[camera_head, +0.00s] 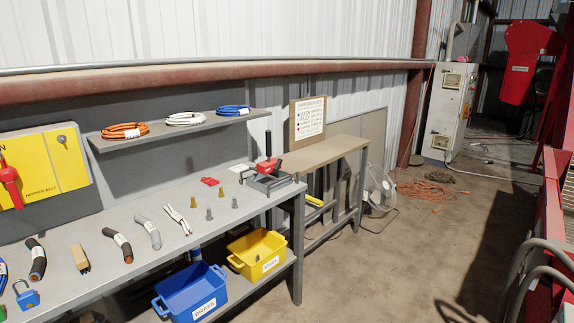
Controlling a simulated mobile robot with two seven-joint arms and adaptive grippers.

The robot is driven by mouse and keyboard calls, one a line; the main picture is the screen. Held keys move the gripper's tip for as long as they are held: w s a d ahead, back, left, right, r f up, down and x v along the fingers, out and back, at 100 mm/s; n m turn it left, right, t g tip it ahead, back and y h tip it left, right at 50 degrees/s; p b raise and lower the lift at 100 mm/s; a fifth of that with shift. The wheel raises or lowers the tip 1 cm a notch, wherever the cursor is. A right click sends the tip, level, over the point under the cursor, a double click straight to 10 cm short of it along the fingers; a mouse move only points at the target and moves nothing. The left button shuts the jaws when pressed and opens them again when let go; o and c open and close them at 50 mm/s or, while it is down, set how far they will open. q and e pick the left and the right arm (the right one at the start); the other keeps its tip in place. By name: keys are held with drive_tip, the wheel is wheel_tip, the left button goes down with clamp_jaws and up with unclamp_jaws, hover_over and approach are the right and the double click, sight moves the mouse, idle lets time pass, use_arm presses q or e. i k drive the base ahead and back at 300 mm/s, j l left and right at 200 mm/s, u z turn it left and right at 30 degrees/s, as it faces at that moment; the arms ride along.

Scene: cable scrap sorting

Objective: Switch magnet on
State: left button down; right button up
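No part clearly marked as a magnet shows. A grey device with a red block and an upright black-tipped lever (267,147) stands at the far right end of the workbench (200,190). I cannot tell whether it is the magnet. A yellow panel (65,165) on the wall at the left reads "HOPPER BELT". A red handle (10,178) hangs on it at the picture's left edge, and a round key-like fitting (62,141) is at its upper right. Neither of my grippers is in view.
Coils fill the shelf (205,123). Blue (190,291) and yellow (257,254) bins stand below. The floor (400,260) at right is mostly clear.

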sight(279, 163)
drive_tip(key=i+l, duration=0.35)
drive_tip(key=i, duration=0.15)
drive_tip(key=i+l, duration=0.35)
drive_tip(key=i+l+z, duration=0.1)
drive_tip(key=i+l, duration=0.2)
drive_tip(key=i, duration=0.3)
drive_tip(key=i+l, duration=0.3)
drive_tip(key=i, duration=0.2)
drive_tip(key=i+l+z, duration=0.1)
drive_tip(key=i+l, duration=0.2)
drive_tip(key=i, duration=0.2)
